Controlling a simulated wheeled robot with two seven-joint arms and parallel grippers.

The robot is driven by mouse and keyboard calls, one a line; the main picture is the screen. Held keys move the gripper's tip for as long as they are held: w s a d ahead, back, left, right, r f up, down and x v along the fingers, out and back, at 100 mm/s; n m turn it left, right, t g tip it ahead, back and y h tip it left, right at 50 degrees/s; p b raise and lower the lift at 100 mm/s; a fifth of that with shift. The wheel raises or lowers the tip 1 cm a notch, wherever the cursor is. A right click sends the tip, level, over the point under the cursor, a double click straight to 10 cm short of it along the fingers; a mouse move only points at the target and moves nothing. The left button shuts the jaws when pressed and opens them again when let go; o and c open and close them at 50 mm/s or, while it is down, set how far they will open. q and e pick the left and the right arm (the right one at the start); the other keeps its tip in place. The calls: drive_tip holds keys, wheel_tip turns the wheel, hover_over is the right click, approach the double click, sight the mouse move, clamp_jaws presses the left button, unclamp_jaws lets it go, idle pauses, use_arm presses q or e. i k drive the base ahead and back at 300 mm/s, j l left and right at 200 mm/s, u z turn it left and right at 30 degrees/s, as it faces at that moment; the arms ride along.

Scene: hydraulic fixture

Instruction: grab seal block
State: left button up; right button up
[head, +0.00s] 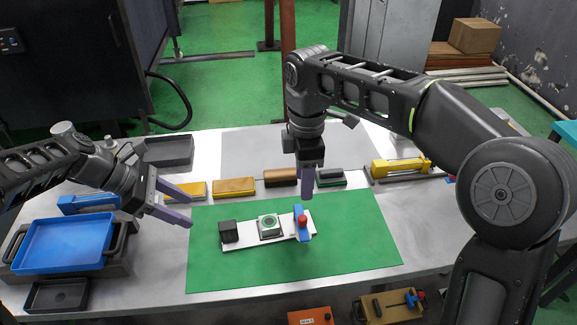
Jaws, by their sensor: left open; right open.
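A white plate (250,239) lies on the green mat (340,260). On it sit a black block (228,231) at the left, a square block with a green ring (269,226) in the middle, and a blue part with a red knob (302,221) at the right. I cannot tell for certain which one is the seal block. My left gripper (189,209) is open and empty, left of the black block, fingers pointing right. My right gripper (307,190) is open, pointing down just behind the red knob and apart from the plate; its fingers overlap in this view.
A blue tray (62,245) stands at the left, with a small dark tray (57,296) in front. Yellow blocks (234,186), a brown-topped block (280,177) and a green-black block (331,178) line the mat's back. A yellow fixture (400,167) sits back right. The mat's front is clear.

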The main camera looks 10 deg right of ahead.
sight(269, 225)
drive_tip(key=k, duration=1)
